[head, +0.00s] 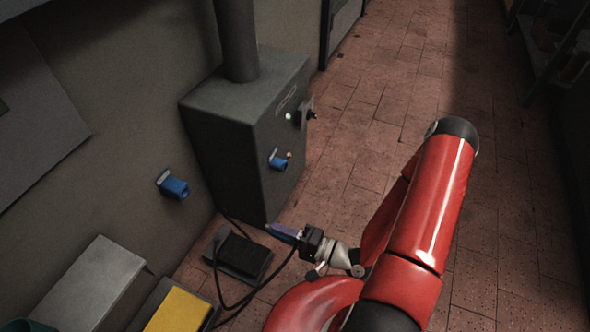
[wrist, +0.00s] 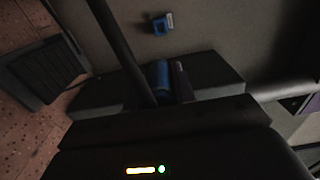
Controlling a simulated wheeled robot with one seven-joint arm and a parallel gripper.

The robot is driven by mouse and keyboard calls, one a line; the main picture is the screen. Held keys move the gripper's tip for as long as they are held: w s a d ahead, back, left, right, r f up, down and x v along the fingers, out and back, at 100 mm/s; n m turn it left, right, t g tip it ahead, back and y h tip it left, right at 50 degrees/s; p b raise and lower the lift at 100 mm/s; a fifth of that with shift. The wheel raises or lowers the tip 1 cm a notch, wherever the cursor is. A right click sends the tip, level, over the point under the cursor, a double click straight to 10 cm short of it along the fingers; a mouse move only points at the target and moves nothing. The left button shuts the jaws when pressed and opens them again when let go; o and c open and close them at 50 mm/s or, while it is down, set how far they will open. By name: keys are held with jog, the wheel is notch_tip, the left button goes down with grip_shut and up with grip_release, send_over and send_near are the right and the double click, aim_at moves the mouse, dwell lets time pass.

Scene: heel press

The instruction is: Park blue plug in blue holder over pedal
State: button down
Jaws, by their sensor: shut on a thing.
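The blue plug (head: 284,231) is held by my gripper (head: 299,237), low in front of the dark cabinet and just right of the pedal in the head view. In the wrist view the blue plug (wrist: 160,76) shows between the dark jaws, which are shut on it. A black cable (head: 268,282) runs from the plug end toward the floor. The pedal (head: 243,256) is a dark block on the floor. A blue holder (head: 174,186) sits on the wall, above and left of the pedal, apart from the plug. It appears as a small blue piece (wrist: 162,23) in the wrist view.
The grey cabinet (head: 222,145) with a thick pipe stands behind the pedal. Its front carries a blue socket (head: 279,162) and a dark knob (head: 305,112). A grey box (head: 92,280) and a yellow-topped block (head: 178,312) stand at lower left. The tiled floor at right is clear.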

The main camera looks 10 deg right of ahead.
jog(key=p+x, duration=0.3)
jog(key=x, duration=2.1)
jog(key=shift+a, duration=0.2)
dwell(3.6)
jog(key=shift+w, duration=0.15)
jog(key=shift+p, duration=0.45)
dwell(1.2)
